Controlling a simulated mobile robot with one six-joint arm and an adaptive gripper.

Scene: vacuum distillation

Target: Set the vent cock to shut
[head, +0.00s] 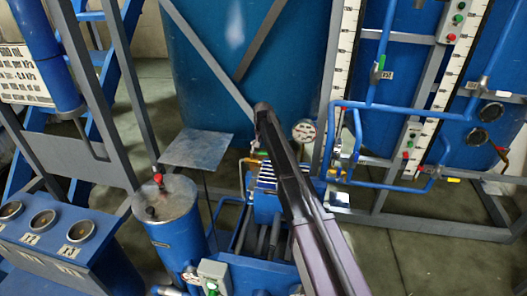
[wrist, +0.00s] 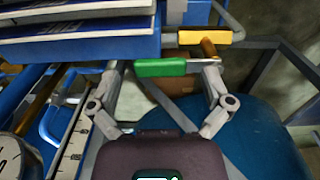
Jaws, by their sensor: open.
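In the wrist view my gripper (wrist: 162,72) is open, its two fingers spread wide. A green lever handle (wrist: 160,68) lies crosswise between the fingertips, with a grey piece at its right end close to the right finger. I cannot tell whether either finger touches it. A yellow handle (wrist: 205,37) on a brass-coloured stem sits just beyond, to the upper right. No readable label shows which handle is the vent cock. In the head view my arm covers the middle, and the gripper and these handles cannot be made out clearly.
A dial gauge (wrist: 15,160) is at lower left in the wrist view, near blue pipes and a scale strip. In the head view a blue vessel (head: 175,225) stands left of my arm, a large blue tank (head: 215,70) behind, and piping at right.

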